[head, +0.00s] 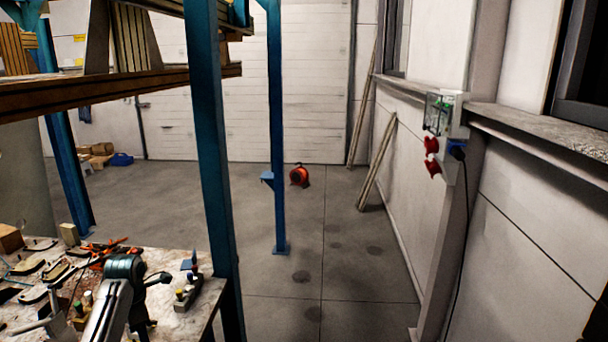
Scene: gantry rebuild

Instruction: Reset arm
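A silver and dark jointed part (122,275) that looks like an arm link rises at the bottom left, in front of the cluttered workbench (207,297). I cannot make out gripper fingers on it. Neither my left nor my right gripper can be identified in the head view. No held object shows.
Blue steel posts (212,150) carry a wooden-edged shelf (110,88) at the left. A red round device (299,176) lies on the floor. Planks (378,160) lean on the right wall, near an electrical box (444,112) with a hanging cable. The central floor is clear.

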